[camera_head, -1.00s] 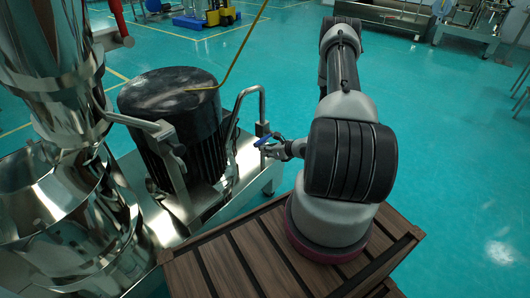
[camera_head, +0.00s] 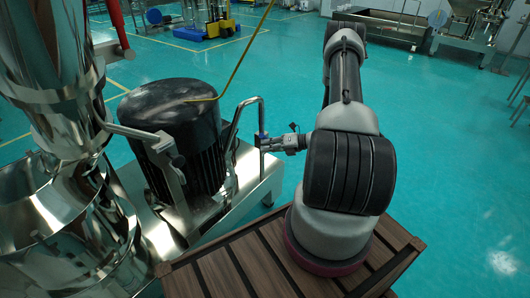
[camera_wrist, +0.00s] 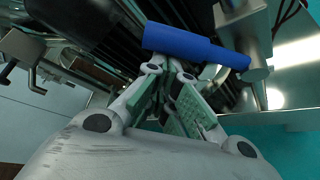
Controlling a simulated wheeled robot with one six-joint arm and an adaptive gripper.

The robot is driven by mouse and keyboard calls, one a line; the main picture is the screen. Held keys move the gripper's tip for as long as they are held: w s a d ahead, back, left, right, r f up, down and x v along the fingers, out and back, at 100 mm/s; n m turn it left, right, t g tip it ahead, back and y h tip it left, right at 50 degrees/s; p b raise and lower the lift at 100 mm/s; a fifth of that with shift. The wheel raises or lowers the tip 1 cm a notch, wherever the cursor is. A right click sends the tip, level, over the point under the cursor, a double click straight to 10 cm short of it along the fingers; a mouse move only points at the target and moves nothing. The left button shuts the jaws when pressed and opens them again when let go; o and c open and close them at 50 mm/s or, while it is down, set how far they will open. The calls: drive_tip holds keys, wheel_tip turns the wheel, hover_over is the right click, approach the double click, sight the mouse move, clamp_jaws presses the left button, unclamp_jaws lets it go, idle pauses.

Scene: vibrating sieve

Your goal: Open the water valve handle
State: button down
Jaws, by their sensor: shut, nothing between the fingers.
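The blue valve handle (camera_wrist: 195,45) lies across the top of the wrist view, slanting down to the right. In the head view it shows as a small, short blue piece (camera_head: 261,136) on the bent steel pipe (camera_head: 238,112). My gripper (camera_wrist: 170,68) is shut, with its green-padded fingers together just below the handle in the wrist view. Nothing is between the fingers. The fingertips are close to the handle, and I cannot tell if they touch it. In the head view my gripper (camera_head: 268,146) is beside the valve, on its right. The valve body is mostly hidden.
A black ribbed motor (camera_head: 180,135) stands left of the pipe on a steel base (camera_head: 262,190). The shiny sieve body (camera_head: 60,215) fills the left side. A brown slatted platform (camera_head: 235,265) is in front. The teal floor (camera_head: 450,150) is open at right.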

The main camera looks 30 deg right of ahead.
drive_tip(key=shift+w+d+r+m+t+y, duration=0.1)
drive_tip(key=shift+w+d+r+m+y, duration=0.25)
drive_tip(key=shift+d+r+m, duration=0.3)
drive_tip(key=shift+w+d+r+m+t+y, duration=0.15)
drive_tip(key=shift+d+r+m+y, duration=0.3)
drive_tip(key=shift+d, duration=0.45)
drive_tip(key=shift+w+d+r+m+t+y, duration=0.1)
drive_tip(key=shift+w+d+r+m+y, duration=0.25)
drive_tip(key=shift+d+r+m, duration=0.3)
drive_tip(key=shift+d, duration=0.2)
